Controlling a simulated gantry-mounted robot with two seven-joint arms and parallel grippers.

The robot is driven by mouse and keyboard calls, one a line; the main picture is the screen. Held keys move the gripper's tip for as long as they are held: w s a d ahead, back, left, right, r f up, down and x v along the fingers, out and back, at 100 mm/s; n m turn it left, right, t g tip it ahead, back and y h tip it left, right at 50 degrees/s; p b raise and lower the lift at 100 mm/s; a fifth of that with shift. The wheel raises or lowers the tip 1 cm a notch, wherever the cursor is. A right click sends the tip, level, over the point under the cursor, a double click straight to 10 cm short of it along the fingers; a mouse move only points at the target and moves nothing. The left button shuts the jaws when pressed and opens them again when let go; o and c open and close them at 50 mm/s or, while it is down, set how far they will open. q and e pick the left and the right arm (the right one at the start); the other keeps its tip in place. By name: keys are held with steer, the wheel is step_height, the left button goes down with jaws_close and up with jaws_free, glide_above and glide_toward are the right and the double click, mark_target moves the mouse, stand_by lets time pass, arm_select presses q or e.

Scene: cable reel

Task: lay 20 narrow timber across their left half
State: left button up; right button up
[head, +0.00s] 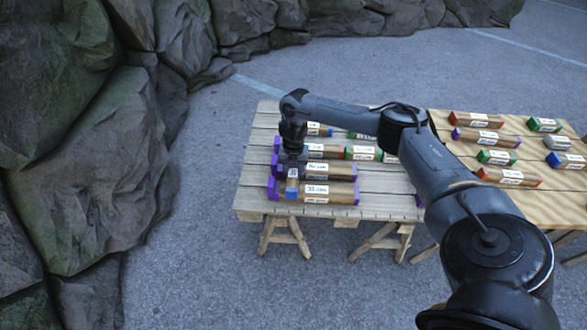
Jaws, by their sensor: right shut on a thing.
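My right gripper (291,173) points down over the left part of the pale slatted table. It is shut on a narrow timber with a blue end (292,188), seen nearly end-on and mostly hidden by the gripper. This timber runs front to back over the left part of the purple-ended timbers; I cannot tell if it touches them. The front purple-ended timber (330,191) lies sideways near the front edge. A second purple-ended timber (335,171) lies parallel behind it, partly covered by my gripper. Their small labels are hard to read. My left gripper is out of view.
Behind lie a green-ended timber (362,153) and a blue-ended one (320,129), partly hidden by my right arm. A second table at right holds several labelled timbers, such as a red-ended one (476,119), and a grey stone-like object (557,142). Rocks (80,150) stand left.

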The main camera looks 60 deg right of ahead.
steer(key=shift+f, duration=0.15)
steer(key=o, duration=1.2)
steer(key=shift+c, duration=0.2)
steer(key=shift+o, duration=0.3)
